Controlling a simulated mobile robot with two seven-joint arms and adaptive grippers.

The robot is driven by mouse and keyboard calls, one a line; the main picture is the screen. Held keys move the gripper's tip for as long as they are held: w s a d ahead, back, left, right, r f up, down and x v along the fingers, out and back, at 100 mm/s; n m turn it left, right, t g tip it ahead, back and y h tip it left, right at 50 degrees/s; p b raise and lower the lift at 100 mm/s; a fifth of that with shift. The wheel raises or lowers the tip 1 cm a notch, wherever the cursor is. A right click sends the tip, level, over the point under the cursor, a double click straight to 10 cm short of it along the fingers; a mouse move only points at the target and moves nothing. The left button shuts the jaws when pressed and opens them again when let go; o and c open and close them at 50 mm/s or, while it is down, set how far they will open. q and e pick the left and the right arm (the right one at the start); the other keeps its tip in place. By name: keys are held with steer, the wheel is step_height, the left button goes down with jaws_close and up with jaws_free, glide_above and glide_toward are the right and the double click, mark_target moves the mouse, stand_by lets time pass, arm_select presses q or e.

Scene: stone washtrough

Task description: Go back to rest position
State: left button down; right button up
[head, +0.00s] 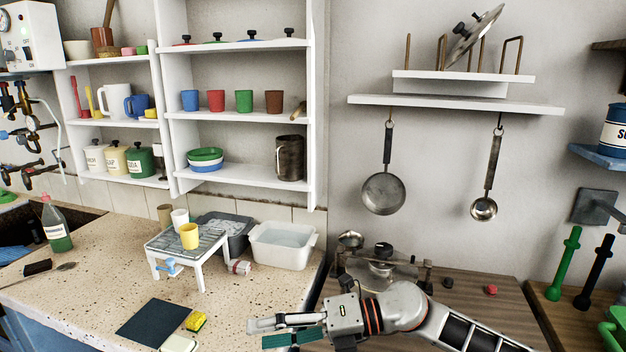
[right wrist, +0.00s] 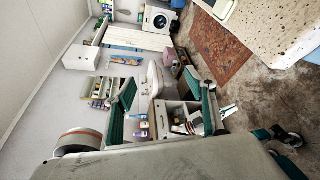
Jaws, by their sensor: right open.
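My right gripper (head: 258,333) is at the bottom of the head view, in front of the worktop's right front part, with its arm coming in from the right. Its fingers point left. In the right wrist view the two green-padded fingers of the right gripper (right wrist: 166,103) stand wide apart with nothing held between them. Behind them show a distant washbasin (right wrist: 160,78) and an open cabinet. My left gripper is in neither view.
Behind stand a small white rack (head: 206,247) with cups and a white basin (head: 282,246) of water. A wooden counter (head: 480,312) is at right.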

steer(key=w+d+f+m+t+h, duration=0.1)
steer(key=d+f+m+t+h, duration=0.2)
steer(key=d+f+m+t, duration=0.8)
steer(key=d+f+m+t+h, duration=0.35)
steer(key=m+t, duration=0.25)
steer(key=m, duration=1.1)
steer(key=s+d+f+m+g+h, duration=0.3)
steer(key=s+d+f, duration=0.5)
steer(key=f, duration=0.3)
steer(key=s+d+f+m+g+h, duration=0.3)
steer(key=s+d+f+m, duration=0.3)
steer(key=s+f, duration=0.4)
steer(key=shift+s+d+f+h, duration=0.15)
steer(key=shift+d+f+h, duration=0.2)
steer(key=shift+d+h, duration=0.4)
